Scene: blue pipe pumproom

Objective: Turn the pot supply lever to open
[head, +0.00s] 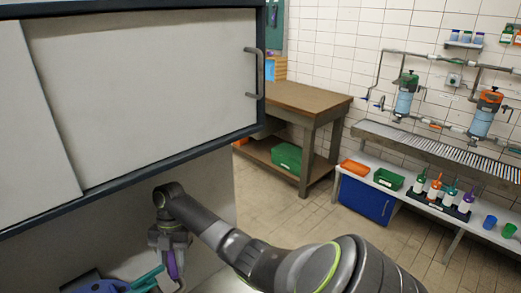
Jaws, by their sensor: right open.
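My right arm comes in from the lower right, and its gripper (171,258) points down at the lower left, below the large white cabinet. The gripper is open. A purple upright piece (173,264) shows between or just behind its fingers; I cannot tell whether they touch it. A teal bar (148,279) and a blue part (98,286) lie just left of the gripper, cut off by the bottom edge. I cannot tell which of these, if any, is the pot supply lever. My left gripper is not in view.
The white cabinet (140,90) with a grey handle (260,72) overhangs the gripper closely. A wooden table (300,99) stands behind. Wall pipes carry two blue filter housings (404,100) at right, above a bench with bottles and trays. The tiled floor between is clear.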

